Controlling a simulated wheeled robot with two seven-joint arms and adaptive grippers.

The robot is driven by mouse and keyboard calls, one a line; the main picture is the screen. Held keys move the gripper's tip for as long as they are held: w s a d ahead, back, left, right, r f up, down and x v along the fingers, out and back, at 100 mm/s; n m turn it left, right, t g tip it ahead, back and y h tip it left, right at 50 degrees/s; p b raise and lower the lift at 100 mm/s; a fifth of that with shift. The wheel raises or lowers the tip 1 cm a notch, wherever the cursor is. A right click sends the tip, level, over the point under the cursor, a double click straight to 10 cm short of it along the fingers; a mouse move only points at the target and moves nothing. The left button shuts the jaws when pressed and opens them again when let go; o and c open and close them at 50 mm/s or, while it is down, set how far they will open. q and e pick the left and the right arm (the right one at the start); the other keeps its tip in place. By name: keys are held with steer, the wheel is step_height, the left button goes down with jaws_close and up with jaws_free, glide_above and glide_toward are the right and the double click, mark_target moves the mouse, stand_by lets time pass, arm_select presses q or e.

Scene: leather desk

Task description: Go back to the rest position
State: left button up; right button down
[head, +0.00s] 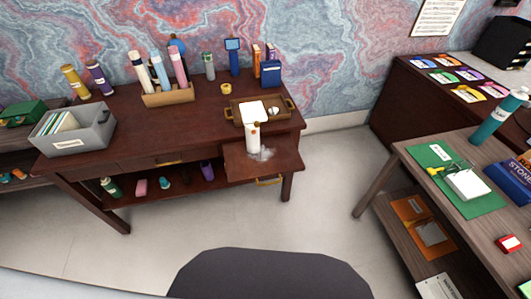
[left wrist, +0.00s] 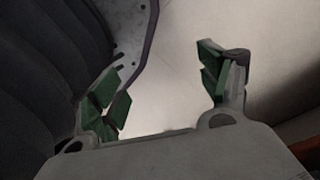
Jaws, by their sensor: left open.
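My left gripper (left wrist: 164,92) shows in the left wrist view. Its green-padded fingers are spread wide with nothing between them, over a pale surface that looks like floor. A dark ribbed shape fills the left side of that view, close to the left finger. Neither gripper shows in the head view, and my right gripper is not seen in any frame.
A dark wooden desk (head: 130,130) with an open drawer leaf (head: 280,158) stands ahead, bearing a grey file box (head: 101,131), bottles and a tray (head: 288,105). A lighter table (head: 410,160) stands at right. Floor (head: 320,190) between is clear.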

arm_select(q)
steer(key=s+a+r+p, duration=0.1)
steer(key=s+a+p, duration=0.1)
steer(key=s+p, duration=0.3)
steer(key=s+a+r+p, duration=0.2)
steer(key=s+p, duration=0.3)
steer(key=s, duration=0.2)
steer(key=shift+r, duration=0.2)
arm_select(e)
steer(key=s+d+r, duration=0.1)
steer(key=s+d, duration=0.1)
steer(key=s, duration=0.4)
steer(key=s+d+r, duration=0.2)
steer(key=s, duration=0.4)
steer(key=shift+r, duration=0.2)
arm_select(q)
steer(key=shift+d, duration=0.1)
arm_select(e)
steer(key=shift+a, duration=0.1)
